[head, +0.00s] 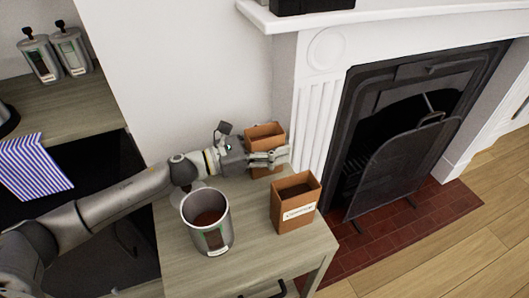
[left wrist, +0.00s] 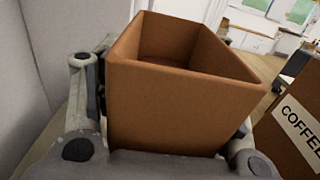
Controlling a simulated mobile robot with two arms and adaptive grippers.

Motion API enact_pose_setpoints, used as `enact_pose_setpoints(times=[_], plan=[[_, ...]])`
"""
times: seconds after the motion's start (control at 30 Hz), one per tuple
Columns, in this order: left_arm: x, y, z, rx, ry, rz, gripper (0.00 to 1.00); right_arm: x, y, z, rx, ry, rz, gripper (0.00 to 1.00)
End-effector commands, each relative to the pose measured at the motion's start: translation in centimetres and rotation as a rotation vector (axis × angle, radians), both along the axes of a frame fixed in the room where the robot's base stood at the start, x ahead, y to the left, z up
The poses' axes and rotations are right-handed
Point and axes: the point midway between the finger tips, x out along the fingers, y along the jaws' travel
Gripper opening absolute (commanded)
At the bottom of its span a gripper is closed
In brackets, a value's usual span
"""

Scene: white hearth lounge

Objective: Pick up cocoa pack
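A brown open-topped box (head: 264,131) is at the back of the small wooden table, by the white wall. No label shows on it, so I cannot read whether it is the cocoa pack. My left gripper (head: 268,158) reaches in from the left with its fingers around this box. In the left wrist view the box (left wrist: 165,105) fills the space between the fingers, upright, its sides close to both. I cannot tell whether the fingers press on it or whether it is clear of the table. My right gripper is not in view.
A second brown box (head: 296,204) labelled coffee stands close in front, and also shows in the left wrist view (left wrist: 292,120). A grey canister (head: 207,224) stands on the table (head: 252,250) below my left arm. The fireplace (head: 400,140) is to the right.

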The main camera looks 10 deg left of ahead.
Motion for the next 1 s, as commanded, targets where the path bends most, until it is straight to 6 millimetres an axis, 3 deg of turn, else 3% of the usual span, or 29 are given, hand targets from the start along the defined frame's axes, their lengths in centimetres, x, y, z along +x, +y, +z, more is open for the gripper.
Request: enact_pose_setpoints(times=[0.07, 0.3, 0.73, 0.83, 1.0], plan=[[0.0, 0.0, 0.0, 0.000, 0.000, 0.000, 0.48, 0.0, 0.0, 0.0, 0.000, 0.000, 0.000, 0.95], [0.0, 0.0, 0.0, 0.000, 0.000, 0.000, 0.17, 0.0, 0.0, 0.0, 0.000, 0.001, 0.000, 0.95], [0.0, 0.0, 0.6, -0.001, -0.002, -0.001, 0.16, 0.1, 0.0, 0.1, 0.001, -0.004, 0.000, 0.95], [0.0, 0.0, 1.4, -0.001, -0.004, -0.002, 0.16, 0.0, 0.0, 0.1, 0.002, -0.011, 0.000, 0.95], [0.0, 0.0, 3.6, 0.000, -0.006, -0.002, 0.15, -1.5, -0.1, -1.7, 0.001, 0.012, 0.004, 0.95]])
